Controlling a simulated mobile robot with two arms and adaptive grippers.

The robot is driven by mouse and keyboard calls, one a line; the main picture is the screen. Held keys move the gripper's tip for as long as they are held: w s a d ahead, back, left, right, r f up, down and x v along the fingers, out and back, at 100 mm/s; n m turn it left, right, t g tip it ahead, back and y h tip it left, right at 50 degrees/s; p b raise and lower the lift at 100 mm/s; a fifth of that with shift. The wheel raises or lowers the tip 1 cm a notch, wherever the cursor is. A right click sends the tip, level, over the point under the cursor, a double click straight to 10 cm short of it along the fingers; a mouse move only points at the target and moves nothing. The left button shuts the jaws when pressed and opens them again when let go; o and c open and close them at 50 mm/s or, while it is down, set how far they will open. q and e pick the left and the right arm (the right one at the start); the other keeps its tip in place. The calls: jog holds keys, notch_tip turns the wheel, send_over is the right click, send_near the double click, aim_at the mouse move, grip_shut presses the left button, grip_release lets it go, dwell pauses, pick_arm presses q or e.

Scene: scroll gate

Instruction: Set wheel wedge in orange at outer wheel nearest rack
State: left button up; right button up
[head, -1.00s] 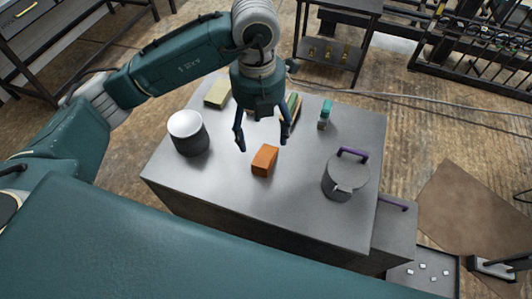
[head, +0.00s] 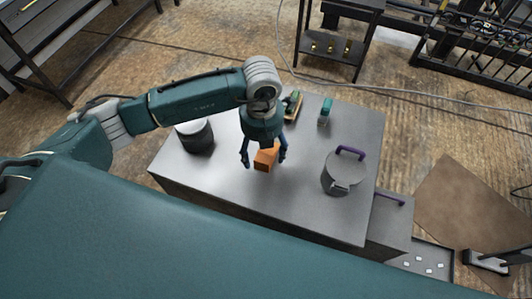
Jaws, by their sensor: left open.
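The orange wheel wedge (head: 264,160) lies on the grey metal table (head: 310,213), near its middle. My left gripper (head: 264,164) is over the wedge, pointing down, with its two dark fingers open on either side of it. The gripper's body hides the wedge's far part. I cannot tell whether the fingers touch the wedge. My right gripper is not in the picture. No wheel can be made out clearly.
A dark pot with a white top (head: 197,137) stands left of the wedge, partly behind my arm. A grey lidded pot with a purple handle (head: 341,172) stands at right. A teal-topped item (head: 325,111) and a green item (head: 292,105) are at the back. A black rack (head: 334,45) stands beyond.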

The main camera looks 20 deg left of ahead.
pick_arm(q)
grip_shut()
jog(key=shift+r, duration=0.1)
